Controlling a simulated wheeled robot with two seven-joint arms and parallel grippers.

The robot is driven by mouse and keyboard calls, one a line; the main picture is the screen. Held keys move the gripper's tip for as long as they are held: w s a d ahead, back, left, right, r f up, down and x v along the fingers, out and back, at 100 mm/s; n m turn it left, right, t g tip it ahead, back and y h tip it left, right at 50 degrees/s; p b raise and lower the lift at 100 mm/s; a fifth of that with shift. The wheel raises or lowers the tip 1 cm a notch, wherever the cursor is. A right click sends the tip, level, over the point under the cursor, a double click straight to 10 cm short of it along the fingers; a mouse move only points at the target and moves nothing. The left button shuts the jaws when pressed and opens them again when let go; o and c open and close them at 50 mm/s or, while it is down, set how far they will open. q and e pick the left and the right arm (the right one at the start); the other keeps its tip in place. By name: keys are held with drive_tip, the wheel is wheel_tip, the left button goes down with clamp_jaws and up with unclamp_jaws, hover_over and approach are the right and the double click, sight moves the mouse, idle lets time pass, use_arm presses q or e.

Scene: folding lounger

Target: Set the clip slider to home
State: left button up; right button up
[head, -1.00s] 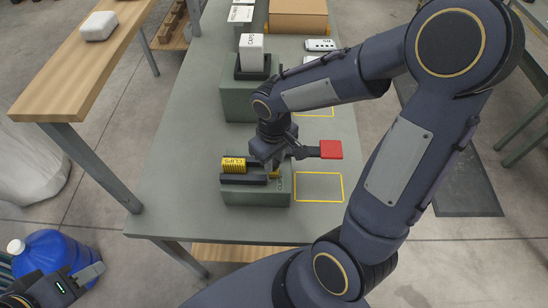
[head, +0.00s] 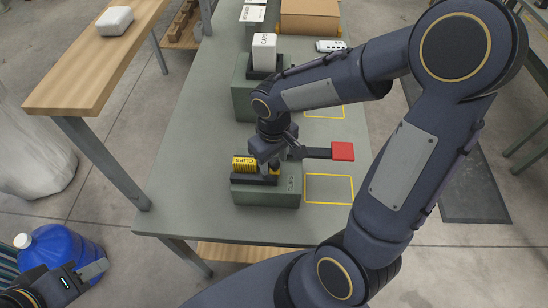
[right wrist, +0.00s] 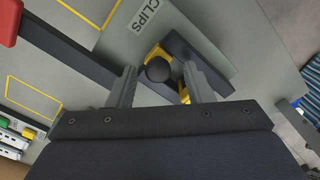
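The green clip station (head: 270,194) stands on the table, with "CLIPS" on its top. Yellow clips (head: 244,164) sit in its black rail. The slider's round black knob (right wrist: 158,69) and yellow parts beside it show in the right wrist view; the slider is mostly hidden by my right gripper in the head view. My right gripper (head: 270,167) is over the station. In the right wrist view its fingers (right wrist: 158,78) are apart, one on each side of the knob, with gaps. My left gripper (head: 90,283) is at the lower left, away from the table; its opening is unclear.
A dark bar with a red end (head: 342,151) sticks out right of the station. A yellow outlined square (head: 329,203) is bare. Behind stand a second green station with a white box (head: 264,52) and a cardboard box (head: 310,22). A blue jug (head: 68,252) stands at left.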

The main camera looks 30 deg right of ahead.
sight(274, 163)
wheel_tip(274, 163, up, 8)
drive_tip(key=shift+f, duration=0.1)
idle(0.6)
drive_tip(key=shift+c, duration=0.5)
